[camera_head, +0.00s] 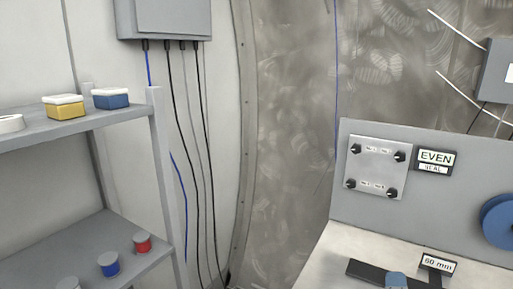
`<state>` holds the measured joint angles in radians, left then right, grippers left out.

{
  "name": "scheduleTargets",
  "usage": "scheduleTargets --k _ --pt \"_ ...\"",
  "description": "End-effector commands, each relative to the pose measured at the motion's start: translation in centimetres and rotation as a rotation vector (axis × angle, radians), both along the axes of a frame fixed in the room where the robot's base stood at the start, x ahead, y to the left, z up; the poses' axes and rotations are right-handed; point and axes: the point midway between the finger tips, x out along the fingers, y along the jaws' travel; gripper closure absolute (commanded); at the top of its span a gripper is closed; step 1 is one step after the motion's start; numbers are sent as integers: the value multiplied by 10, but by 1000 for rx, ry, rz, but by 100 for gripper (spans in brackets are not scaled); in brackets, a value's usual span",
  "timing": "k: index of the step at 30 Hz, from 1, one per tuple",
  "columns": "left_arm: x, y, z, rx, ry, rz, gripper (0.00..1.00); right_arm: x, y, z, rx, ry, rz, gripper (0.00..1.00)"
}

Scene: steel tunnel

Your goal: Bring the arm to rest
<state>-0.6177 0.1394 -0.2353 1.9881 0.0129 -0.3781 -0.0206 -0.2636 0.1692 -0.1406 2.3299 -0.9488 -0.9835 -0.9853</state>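Neither of my arms nor my grippers shows in the head view. Whether they are open or shut is hidden from me. A grey bench (325,263) with an upright back panel (460,185) stands at the right. On the panel is a square metal plate (377,170) with a dark knob at each corner. Beside it is a sign reading "EVEN" (435,157). A blue round reel (500,221) sits on the panel at the right edge.
A grey shelf (45,135) at the left holds a yellow box (64,107), a blue box (110,98) and a white ring (11,123). Its lower level (60,245) holds small red (142,243) and blue (108,265) cylinders. Cables (192,160) hang from a wall cabinet (165,17).

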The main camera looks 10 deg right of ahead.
Motion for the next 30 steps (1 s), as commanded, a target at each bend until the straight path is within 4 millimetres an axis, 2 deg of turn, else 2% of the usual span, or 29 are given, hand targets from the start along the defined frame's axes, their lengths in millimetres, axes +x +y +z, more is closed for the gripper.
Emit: scheduleTargets --k 1,4,7,12,15,18,20,30 --pt "-1 0 12 0 1 0 57 1 12 -17 103 15 57 36" --pt "0 1 24 1 -3 0 57 -3 39 -61 356 29 155 36" --pt "4 2 40 2 -14 4 57 -18 71 -108 669 49 215 36" --pt "8 5 65 5 -27 9 57 -70 126 -177 1293 73 171 36" --pt "5 5 71 4 -23 10 57 -99 146 -202 1577 65 85 36" --pt "2 5 72 4 -16 11 57 -116 156 -214 1742 50 16 36" --pt "2 5 71 4 -14 11 57 -121 159 -218 1790 44 -7 36" --pt "2 5 71 4 -14 11 57 -122 159 -219 1795 44 -10 36"
